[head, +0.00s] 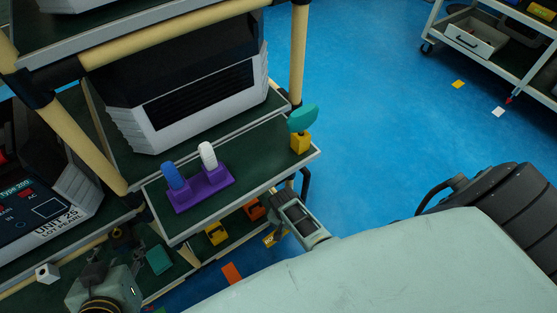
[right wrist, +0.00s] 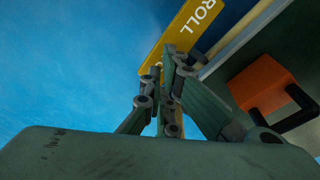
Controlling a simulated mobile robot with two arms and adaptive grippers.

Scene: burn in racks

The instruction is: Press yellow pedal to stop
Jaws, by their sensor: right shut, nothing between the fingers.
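A yellow block with a black part (head: 215,233), which may be the yellow pedal, sits on the low shelf under the rack's front tray in the head view. An orange block with a black handle (head: 255,208) sits to its right; a like orange block (right wrist: 262,85) shows at the right in the right wrist view. My right gripper (right wrist: 163,72) is shut and empty. Its tips lie in front of a yellow strip marked "ROLL" (right wrist: 190,28), contact unclear. My left gripper (head: 97,262) is at the lower left over the rack's low shelf; its finger gap is unclear.
On the front tray stand a purple base (head: 203,190) with blue and white levers, and a teal paddle (head: 303,117) on a yellow block. A rack post (head: 298,55) rises behind. A cart (head: 465,50) stands at the upper right. Blue floor between is mostly clear.

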